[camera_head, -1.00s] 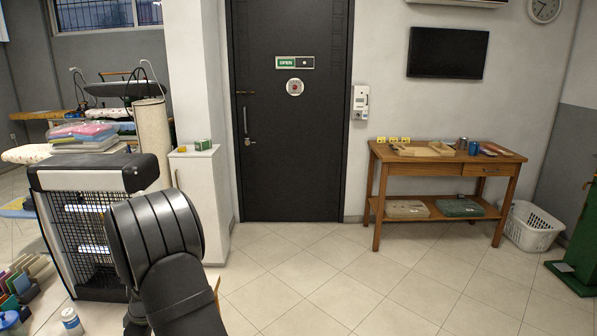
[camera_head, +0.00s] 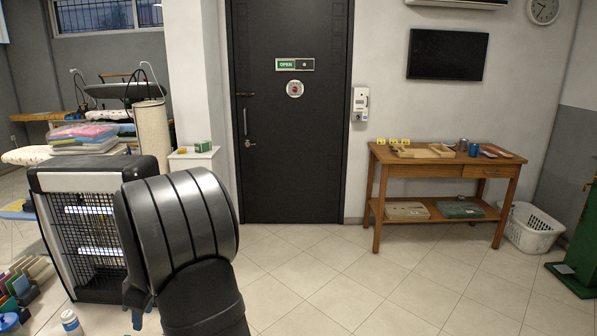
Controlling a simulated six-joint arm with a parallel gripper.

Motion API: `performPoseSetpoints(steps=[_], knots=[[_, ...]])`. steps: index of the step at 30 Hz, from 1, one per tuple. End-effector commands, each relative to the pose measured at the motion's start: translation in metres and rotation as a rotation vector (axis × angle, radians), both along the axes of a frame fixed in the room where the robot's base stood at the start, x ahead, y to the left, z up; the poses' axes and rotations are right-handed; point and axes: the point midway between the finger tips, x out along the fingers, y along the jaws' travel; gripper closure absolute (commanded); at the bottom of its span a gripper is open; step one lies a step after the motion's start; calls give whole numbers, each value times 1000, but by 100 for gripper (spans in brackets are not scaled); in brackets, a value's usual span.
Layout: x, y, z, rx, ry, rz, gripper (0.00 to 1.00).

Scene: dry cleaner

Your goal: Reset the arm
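My arm shows at the lower left as a thick black ribbed link, in front of the tiled floor and the right side of a black and white cage-like unit (camera_head: 95,235). My gripper is not clearly visible, so I cannot see its fingers or whether it holds anything.
A wooden table (camera_head: 430,170) with small items stands against the wall at right, with a white basket (camera_head: 533,228) beside it. A black door (camera_head: 290,130) is behind. A white cabinet (camera_head: 208,155) is partly hidden by my arm. The central floor (camera_head: 345,275) is clear.

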Motion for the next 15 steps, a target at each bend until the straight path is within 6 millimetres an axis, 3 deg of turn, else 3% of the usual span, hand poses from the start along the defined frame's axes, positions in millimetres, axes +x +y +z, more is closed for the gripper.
performPoseSetpoints(steps=[8, 9, 15], knots=[[0, -14, 52, 1, 0, -1, 60], [-1, -10, 37, -3, 6, 1, 60], [-1, 0, -3, -3, 5, 1, 60]])
